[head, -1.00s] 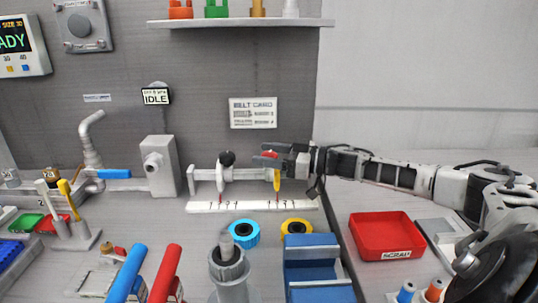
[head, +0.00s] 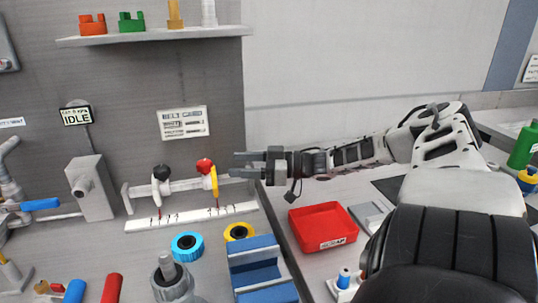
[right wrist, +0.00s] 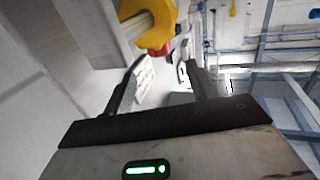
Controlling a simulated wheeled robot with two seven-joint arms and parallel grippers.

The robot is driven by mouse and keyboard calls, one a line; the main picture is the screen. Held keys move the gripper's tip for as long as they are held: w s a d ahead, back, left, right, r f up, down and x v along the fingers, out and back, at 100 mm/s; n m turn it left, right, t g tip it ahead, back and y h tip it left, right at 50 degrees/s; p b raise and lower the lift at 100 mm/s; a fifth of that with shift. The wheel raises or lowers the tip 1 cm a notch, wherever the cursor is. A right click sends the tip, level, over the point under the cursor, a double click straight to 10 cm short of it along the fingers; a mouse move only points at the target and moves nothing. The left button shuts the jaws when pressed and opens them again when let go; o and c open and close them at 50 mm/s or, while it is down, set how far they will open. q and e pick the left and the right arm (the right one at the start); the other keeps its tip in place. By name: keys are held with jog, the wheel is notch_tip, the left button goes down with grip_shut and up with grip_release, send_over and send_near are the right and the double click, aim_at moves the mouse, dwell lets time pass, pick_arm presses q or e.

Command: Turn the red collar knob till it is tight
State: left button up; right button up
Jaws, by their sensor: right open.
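The red collar knob (head: 205,166) sits on top of the yellow collar (head: 211,183), which rides at the right end of a pale rail (head: 185,185) on the back panel. My right gripper (head: 238,165) is open and empty, just right of the knob and pointing left at it, with a gap between. In the right wrist view the yellow collar (right wrist: 158,22) and part of the red knob (right wrist: 160,50) show beyond my open fingers (right wrist: 165,82). My left gripper is not in view.
A black knob (head: 162,172) stands on the same rail to the left. A white scale strip (head: 190,217) lies below. Blue (head: 187,246) and yellow (head: 239,231) rings, a blue block (head: 258,262) and a red scrap tray (head: 323,228) are in front.

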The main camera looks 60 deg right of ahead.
jog(key=p+v, duration=0.2)
jog(key=v, duration=0.4)
jog(key=shift+s+r, duration=0.1)
